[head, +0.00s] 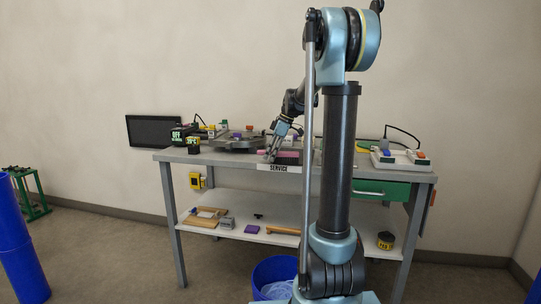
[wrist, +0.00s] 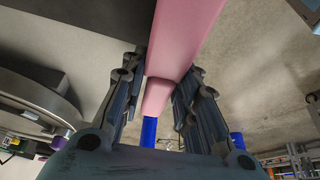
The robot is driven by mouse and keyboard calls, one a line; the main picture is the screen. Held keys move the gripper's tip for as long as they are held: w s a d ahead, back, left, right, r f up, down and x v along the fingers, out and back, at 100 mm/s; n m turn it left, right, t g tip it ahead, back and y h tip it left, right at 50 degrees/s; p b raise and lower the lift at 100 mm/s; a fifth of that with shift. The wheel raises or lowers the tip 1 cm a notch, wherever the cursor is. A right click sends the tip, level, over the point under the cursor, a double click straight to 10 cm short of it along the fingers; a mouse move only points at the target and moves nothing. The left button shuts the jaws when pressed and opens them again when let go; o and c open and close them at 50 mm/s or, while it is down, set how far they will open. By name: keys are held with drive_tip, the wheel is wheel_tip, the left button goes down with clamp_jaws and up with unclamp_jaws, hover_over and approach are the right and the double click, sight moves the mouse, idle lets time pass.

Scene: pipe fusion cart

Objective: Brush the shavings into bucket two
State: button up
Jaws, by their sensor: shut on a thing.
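My gripper (head: 272,151) is over the front middle of the workbench, just behind a "SERVICE" label. In the wrist view its fingers (wrist: 157,100) are closed around a long pink bar (wrist: 185,35). The bar may be the brush, but no bristles show. In the head view a pink piece (head: 290,153) shows beside the gripper. A blue bucket (head: 274,268) with pale, translucent contents stands on the floor below the bench front, partly hidden by my arm. I cannot read a number on it. No shavings can be made out on the bench top.

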drive_tip(key=shift+s+r, duration=0.1)
drive_tip(key=shift+r, duration=2.65)
